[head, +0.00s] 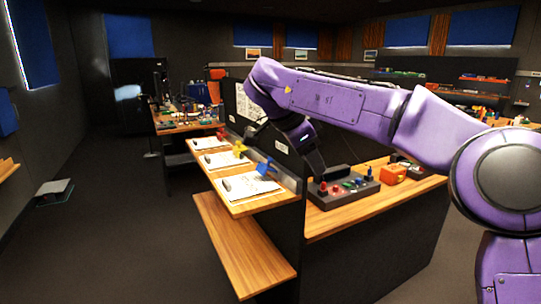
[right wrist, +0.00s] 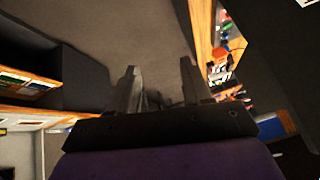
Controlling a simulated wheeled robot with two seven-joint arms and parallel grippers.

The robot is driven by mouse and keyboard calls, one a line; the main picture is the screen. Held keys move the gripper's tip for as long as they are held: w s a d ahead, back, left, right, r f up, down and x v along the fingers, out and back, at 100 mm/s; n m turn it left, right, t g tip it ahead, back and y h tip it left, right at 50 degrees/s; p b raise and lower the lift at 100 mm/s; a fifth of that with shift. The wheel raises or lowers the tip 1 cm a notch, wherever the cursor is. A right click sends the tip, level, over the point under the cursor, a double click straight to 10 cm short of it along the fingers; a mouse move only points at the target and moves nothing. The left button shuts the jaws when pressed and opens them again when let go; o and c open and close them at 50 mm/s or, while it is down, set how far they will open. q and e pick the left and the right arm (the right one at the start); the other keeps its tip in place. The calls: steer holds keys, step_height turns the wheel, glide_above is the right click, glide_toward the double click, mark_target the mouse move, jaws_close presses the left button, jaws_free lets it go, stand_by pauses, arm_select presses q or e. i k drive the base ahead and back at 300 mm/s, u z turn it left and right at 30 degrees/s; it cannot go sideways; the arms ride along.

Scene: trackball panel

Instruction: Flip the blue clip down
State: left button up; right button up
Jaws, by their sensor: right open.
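The blue clip (head: 266,169) is on the narrow wooden shelf, at the back edge beside the nearest white sheet (head: 248,186). It appears to stand up at an angle; its exact tilt is too small to tell. My right gripper (head: 317,167) hangs down to the right of the clip, apart from it, near the dark partition and the button panel. In the right wrist view my right gripper (right wrist: 158,78) has its two fingers spread with nothing between them. The blue clip cannot be made out in that view. My left gripper is not in view.
A yellow clip (head: 240,149) and a red one (head: 221,134) stand farther along the shelf. A dark panel with coloured knobs (head: 343,190) and an orange box (head: 392,174) sit on the right-hand counter (head: 330,219).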

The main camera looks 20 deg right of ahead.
mark_target(261, 168)
steer(key=i, duration=0.95)
steer(key=u, duration=0.05)
